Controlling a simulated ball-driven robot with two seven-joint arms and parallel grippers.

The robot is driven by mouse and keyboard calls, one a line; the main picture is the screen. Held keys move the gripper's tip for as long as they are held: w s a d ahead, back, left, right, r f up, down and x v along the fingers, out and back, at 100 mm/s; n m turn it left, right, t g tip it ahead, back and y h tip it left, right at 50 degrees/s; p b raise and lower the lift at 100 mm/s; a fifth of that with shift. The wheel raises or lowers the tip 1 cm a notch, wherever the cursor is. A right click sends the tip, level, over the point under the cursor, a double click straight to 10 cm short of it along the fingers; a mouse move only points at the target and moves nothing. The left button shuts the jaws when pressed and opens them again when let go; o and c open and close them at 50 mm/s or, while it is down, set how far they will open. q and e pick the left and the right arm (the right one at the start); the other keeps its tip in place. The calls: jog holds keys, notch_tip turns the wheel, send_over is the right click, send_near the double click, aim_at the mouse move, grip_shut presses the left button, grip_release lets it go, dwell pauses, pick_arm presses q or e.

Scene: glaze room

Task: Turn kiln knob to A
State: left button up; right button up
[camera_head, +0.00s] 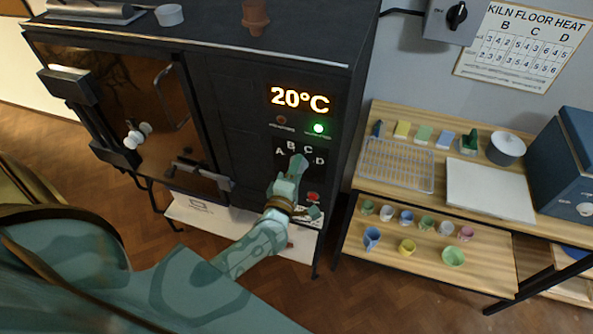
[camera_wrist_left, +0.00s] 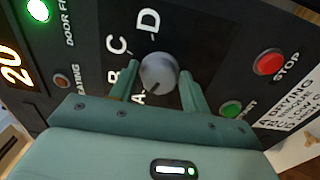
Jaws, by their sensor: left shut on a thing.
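The black kiln (camera_head: 232,120) stands at the left with a lit 20°C display and a green lamp. Its dial letters A, B, C and D (camera_head: 308,150) show on the front panel. In the left wrist view the round grey kiln knob (camera_wrist_left: 158,71) sits between my left gripper's (camera_wrist_left: 160,88) two green fingers, which are shut on it. The letters A, B, C and D run around it there. In the head view my left gripper (camera_head: 289,172) reaches to the panel and hides the knob. I cannot tell the knob's pointer direction for sure. My right gripper is not in view.
A red STOP button (camera_wrist_left: 269,62) and a green button (camera_wrist_left: 231,109) sit close to the knob. A wooden bench (camera_head: 375,117) with several cups stands right of the kiln. A rotary wall switch (camera_head: 456,16) and a KILN FLOOR HEAT chart (camera_head: 521,50) hang behind.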

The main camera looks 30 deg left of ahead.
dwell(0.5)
pick_arm(q)
jog(key=o, duration=0.8)
jog(key=b+v, duration=0.1)
jog(key=v, duration=1.5)
jog(key=shift+s+a, duration=0.1)
jog(key=shift+s, duration=0.1)
